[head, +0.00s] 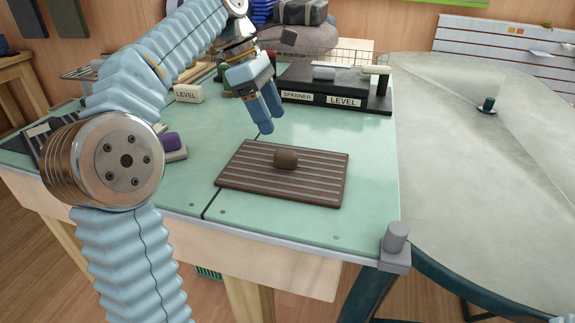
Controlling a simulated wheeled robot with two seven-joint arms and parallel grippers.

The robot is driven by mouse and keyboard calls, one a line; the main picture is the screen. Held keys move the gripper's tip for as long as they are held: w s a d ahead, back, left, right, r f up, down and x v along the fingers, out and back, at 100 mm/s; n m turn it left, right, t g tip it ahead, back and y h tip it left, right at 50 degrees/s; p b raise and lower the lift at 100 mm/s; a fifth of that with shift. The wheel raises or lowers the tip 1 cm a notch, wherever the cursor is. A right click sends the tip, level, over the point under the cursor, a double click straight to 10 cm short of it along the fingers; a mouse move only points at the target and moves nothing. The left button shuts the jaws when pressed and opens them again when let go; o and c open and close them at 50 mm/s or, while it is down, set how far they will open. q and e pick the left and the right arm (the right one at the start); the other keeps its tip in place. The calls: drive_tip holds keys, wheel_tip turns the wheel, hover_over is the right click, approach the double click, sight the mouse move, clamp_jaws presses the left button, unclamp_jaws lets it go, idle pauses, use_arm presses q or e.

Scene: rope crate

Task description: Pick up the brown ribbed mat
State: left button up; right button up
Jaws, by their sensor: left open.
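The brown ribbed mat (250,185) lies flat on the green table top near its front right. It is a dark brown rectangle with lighter stripes. A brown rounded lump (286,159) sits on the mat toward its far side; I cannot tell whether it is a knob of the mat or a separate thing. My left gripper (271,121) is above the table, behind and slightly left of the lump, with its blue fingers pointing down. It is open with nothing between the fingers, and apart from the mat. My right gripper is not in view.
A dark stand with labels "SPANNER" (297,96) and "LEVEL" (344,101) stands behind the mat. Another "LEVEL" label block (188,93) and a purple item (170,141) lie to the left. A grey clamp (395,248) sits on the front right corner. A round grey table (480,190) adjoins at right.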

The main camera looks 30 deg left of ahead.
sight(285, 152)
use_arm(q)
drive_tip(key=x, duration=0.9)
drive_tip(key=shift+s+d+f, duration=0.1)
drive_tip(key=shift+s+f, duration=0.1)
drive_tip(key=shift+s, duration=0.1)
clamp_jaws()
